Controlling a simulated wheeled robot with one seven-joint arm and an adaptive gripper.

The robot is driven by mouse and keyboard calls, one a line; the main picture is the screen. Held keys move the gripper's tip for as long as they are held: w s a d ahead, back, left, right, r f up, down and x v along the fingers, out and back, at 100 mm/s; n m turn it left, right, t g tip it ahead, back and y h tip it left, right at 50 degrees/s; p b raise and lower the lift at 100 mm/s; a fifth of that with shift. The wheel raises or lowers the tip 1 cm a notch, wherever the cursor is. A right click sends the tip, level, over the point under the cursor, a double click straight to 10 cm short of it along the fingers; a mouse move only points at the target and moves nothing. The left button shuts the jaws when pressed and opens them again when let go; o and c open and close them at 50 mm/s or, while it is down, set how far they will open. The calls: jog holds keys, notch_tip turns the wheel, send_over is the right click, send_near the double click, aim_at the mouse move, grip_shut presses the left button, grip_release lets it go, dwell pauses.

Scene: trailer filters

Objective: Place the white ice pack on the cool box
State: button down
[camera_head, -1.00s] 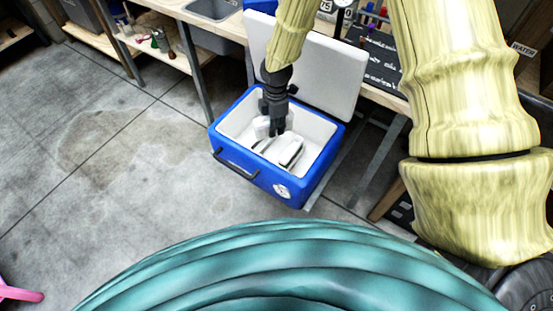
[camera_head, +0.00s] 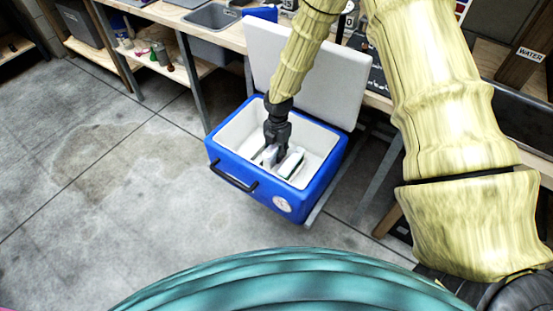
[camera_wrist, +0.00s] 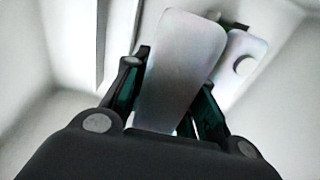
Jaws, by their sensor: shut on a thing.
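The cool box (camera_head: 228,176) is blue with a white inside, and stands open on the floor with its white lid (camera_head: 318,78) raised at the back. My gripper (camera_head: 270,160) reaches down inside it. In the wrist view my gripper (camera_wrist: 165,105) is shut on a flat whitish slab, the white ice pack (camera_wrist: 178,65). The pack also shows in the head view (camera_head: 268,155), partly hidden by the fingers. Another white item (camera_head: 291,163) lies in the box just right of the pack; in the wrist view it has a round cap (camera_wrist: 245,65). Whether the pack touches the box floor I cannot tell.
A wooden workbench (camera_head: 150,15) with a sink (camera_head: 217,17) runs behind the box. A lower shelf (camera_head: 172,68) holds small items. The concrete floor (camera_head: 100,180) left of the box is clear. The box has a black front handle (camera_head: 233,179).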

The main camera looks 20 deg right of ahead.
jog(key=shift+f, duration=1.95)
jog(key=shift+f, duration=0.2)
jog(key=c, duration=1.4)
grip_release()
jog(key=shift+c, duration=0.2)
jog(key=r, duration=1.2)
jog(key=shift+w+d+r, duration=0.15)
jog(key=shift+d+r, duration=0.05)
